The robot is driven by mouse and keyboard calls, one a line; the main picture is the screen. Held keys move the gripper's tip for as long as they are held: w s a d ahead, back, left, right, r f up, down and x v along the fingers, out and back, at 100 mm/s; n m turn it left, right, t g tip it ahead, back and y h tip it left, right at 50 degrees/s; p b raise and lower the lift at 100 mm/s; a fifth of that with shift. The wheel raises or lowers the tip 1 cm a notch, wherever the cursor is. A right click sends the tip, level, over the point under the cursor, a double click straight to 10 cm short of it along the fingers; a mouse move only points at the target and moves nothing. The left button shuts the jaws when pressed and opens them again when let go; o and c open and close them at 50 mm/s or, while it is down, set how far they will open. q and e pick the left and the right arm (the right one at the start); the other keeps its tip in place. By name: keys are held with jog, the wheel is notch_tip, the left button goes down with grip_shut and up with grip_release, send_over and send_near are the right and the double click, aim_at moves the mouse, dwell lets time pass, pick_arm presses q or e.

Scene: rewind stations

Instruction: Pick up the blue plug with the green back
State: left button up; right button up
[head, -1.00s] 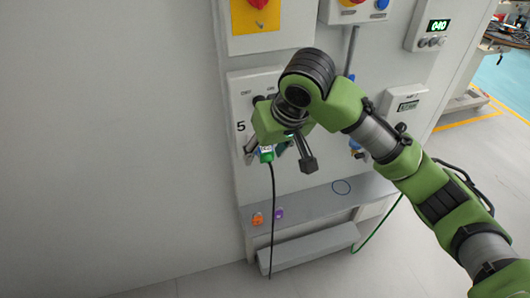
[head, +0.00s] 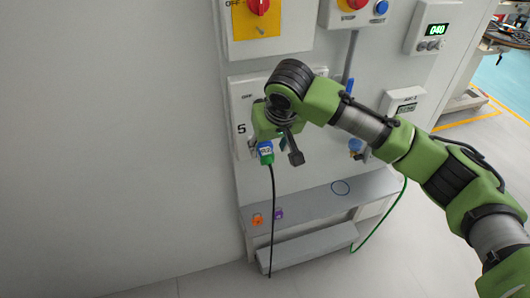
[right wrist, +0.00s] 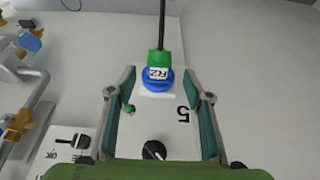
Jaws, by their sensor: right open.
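The blue plug with the green back (head: 266,152) is at the white panel marked 5 (head: 240,117), with a black cable hanging from it. In the right wrist view the plug (right wrist: 158,75) shows its green back, a white label reading R2 and a blue front. My right gripper (right wrist: 160,88) is open, with one finger on each side of the plug and a gap to both. In the head view my right gripper (head: 277,149) is at the panel and hides part of it. I cannot tell the exact depth between fingers and plug. My left gripper is not in view.
A grey shelf (head: 310,208) below holds an orange piece (head: 257,220) and a purple piece (head: 278,214). A red rotary switch (head: 258,5) is above. A blue connector (head: 355,146) and a green cable (head: 384,224) are to the right. The left wall is bare.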

aim_at(267, 154)
jog(key=p+x, duration=0.1)
jog(key=x, duration=0.2)
jog(key=shift+w+f, duration=0.2)
jog(key=shift+f, duration=0.1)
jog(key=shift+w+f, duration=0.15)
jog(key=shift+f, duration=0.25)
jog(key=shift+c, duration=0.5)
jog(key=c, duration=1.2)
jog(key=shift+r, duration=0.1)
